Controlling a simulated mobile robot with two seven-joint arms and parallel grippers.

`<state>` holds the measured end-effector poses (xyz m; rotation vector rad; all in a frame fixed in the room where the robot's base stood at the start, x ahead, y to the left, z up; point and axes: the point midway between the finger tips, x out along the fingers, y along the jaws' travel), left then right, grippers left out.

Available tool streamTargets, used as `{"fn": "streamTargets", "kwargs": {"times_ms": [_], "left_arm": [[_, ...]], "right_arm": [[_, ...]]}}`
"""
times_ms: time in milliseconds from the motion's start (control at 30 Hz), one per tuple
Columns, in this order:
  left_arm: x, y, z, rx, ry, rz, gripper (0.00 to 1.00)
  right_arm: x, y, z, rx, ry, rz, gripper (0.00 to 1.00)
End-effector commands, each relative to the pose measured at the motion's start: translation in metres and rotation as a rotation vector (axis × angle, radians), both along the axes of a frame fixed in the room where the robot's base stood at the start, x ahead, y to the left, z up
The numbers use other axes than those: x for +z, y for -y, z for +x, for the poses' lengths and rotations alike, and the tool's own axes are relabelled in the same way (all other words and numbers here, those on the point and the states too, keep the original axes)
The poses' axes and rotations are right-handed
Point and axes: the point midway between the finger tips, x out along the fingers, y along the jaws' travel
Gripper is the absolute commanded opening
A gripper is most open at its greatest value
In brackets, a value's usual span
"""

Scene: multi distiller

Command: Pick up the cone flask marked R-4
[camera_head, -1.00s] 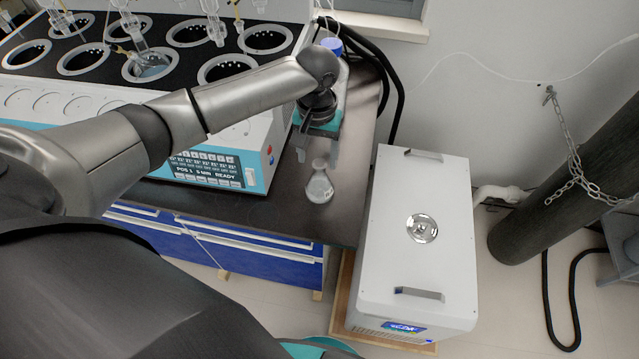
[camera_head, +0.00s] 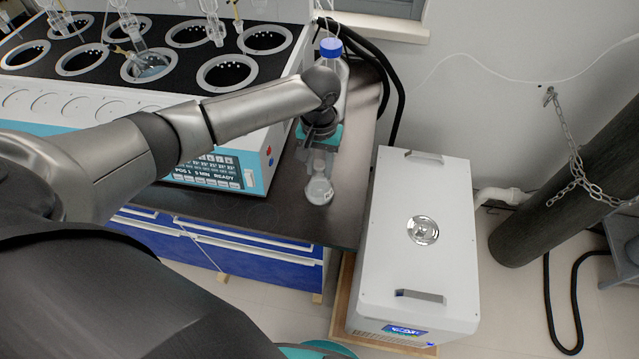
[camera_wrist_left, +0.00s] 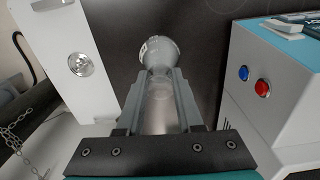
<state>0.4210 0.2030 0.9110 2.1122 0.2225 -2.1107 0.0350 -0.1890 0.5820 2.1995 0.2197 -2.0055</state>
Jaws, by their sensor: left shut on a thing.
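A clear cone flask (camera_head: 319,189) stands on the dark bench top, near its front right corner. My left gripper (camera_head: 318,160) reaches down to it from behind and is shut on its neck. In the left wrist view the flask (camera_wrist_left: 160,52) lies between the two fingers of the gripper (camera_wrist_left: 160,90), with its wide base pointing away. Small dark marking shows on the flask, but I cannot read it. My right gripper is in neither view.
The distiller (camera_head: 262,160) with its display panel stands close left of the flask. A blue-capped bottle (camera_head: 331,48) stands behind my gripper. A white box unit (camera_head: 415,255) stands on the right, beyond the bench edge (camera_head: 358,215).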

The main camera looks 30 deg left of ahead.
Motion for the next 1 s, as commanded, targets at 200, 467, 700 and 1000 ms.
{"fn": "streamTargets", "kwargs": {"times_ms": [200, 467, 700, 1000], "left_arm": [[-0.0001, -0.0002, 0.0000, 0.000, 0.000, 0.000, 0.00], [-0.0001, -0.0003, -0.0001, 0.000, 0.000, 0.001, 0.00], [-0.0001, -0.0003, -0.0001, 0.000, 0.000, 0.001, 0.00], [-0.0001, -0.0004, -0.0001, 0.000, 0.000, 0.001, 0.00]], "right_arm": [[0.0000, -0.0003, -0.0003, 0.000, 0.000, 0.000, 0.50], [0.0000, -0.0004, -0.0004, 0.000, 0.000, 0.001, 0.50], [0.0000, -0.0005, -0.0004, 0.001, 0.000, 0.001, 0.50], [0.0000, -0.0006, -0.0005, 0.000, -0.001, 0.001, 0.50]]}}
